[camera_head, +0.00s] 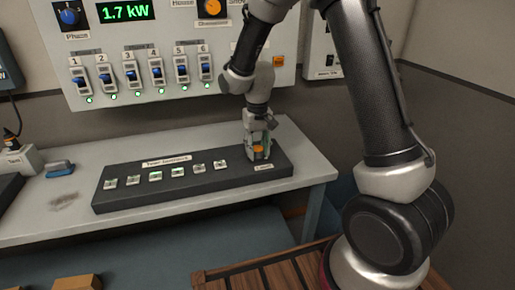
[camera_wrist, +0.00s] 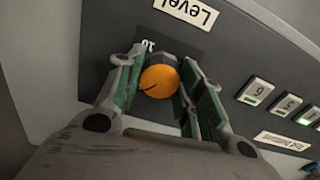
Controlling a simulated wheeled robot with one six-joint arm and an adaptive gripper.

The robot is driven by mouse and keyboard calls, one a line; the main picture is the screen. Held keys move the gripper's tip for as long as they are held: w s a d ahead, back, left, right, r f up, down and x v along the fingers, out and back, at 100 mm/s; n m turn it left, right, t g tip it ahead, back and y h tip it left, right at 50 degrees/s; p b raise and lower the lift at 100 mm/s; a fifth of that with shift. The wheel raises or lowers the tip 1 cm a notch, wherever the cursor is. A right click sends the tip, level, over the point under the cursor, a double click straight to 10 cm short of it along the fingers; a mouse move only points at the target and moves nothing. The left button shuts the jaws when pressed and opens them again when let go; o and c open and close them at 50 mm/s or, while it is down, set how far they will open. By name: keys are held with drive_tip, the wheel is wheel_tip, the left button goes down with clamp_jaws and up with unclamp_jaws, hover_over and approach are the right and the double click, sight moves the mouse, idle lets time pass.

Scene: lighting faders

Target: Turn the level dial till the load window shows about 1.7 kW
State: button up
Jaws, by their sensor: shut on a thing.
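The level dial (camera_wrist: 160,81) is an orange round knob with a dark pointer line, beside the "Level" label (camera_wrist: 188,9) in the wrist view. In the head view the dial (camera_head: 258,149) sits at the right end of the dark desk console (camera_head: 220,182). My gripper (camera_wrist: 162,75) has its green-padded fingers on both sides of the dial, shut on it; it also shows in the head view (camera_head: 259,155). The load window (camera_head: 126,12) on the wall panel reads 1.7 kW in green. Much of the dial's scale is hidden.
Several small square buttons (camera_head: 155,176) line the console. The wall panel (camera_head: 240,88) carries numbered blue switches with green lamps below, a blue phase knob (camera_head: 69,16) and an orange dimmer knob (camera_head: 212,7). A blue-handled item (camera_head: 60,169) lies on the desk at left.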

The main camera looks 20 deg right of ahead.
sight(258, 148)
idle(0.4)
drive_tip(key=o, duration=1)
wheel_tip(258, 148, up, 12)
